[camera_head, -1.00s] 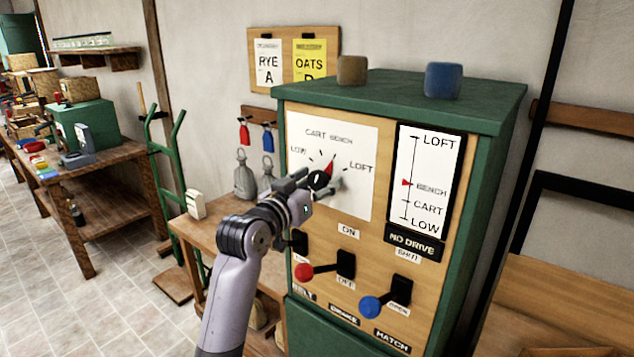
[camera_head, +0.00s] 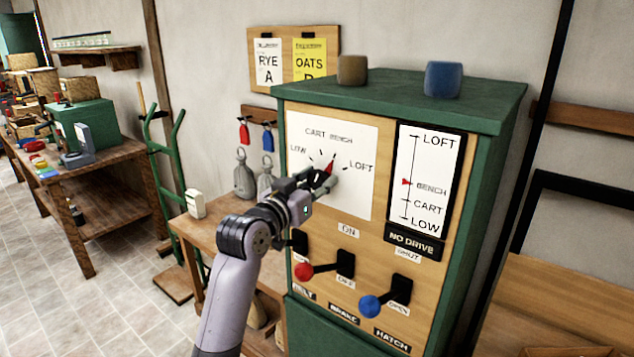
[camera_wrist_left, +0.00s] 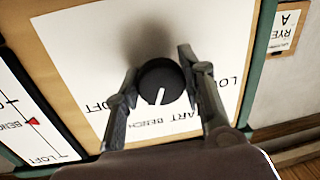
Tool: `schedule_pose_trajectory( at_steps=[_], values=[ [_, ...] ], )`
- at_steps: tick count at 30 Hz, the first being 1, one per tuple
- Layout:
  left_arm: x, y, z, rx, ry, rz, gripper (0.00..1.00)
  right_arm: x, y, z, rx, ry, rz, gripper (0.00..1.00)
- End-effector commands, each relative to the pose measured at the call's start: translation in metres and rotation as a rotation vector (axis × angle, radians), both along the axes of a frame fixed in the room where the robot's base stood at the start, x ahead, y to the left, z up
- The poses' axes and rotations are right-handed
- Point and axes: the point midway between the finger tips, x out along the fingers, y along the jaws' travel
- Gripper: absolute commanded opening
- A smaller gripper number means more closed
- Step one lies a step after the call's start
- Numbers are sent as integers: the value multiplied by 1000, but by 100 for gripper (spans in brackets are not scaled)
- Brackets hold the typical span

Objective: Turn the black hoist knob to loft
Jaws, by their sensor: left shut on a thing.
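The black hoist knob (camera_wrist_left: 161,84) sits on a white dial plate (camera_head: 352,190) on the front of the green cabinet. LOFT is printed to the right of that mark. My left gripper (camera_head: 319,181) is shut on the knob, one finger on each side in the left wrist view. The knob's white line there points towards the BENCH lettering. My right gripper is not in view.
The height gauge (camera_head: 424,180) has its red marker at BENCH, above a NO DRIVE sign (camera_head: 412,243). Below the dial, a red-knobbed lever (camera_head: 304,271) and a blue-knobbed lever (camera_head: 370,306) stick out close to my left arm. Two blocks stand on the cabinet top.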

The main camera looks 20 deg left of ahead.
Motion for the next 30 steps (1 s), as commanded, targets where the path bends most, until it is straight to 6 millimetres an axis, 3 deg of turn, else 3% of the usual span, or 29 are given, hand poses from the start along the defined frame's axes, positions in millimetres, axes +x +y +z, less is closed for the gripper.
schedule_pose_trajectory(
  at_steps=[21, 30],
  values=[
    [0, 1, -1, 475, -168, -1, 9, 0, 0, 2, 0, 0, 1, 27],
    [1, 1, -1, 593, -213, 0, 9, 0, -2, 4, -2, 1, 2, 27]
  ],
)
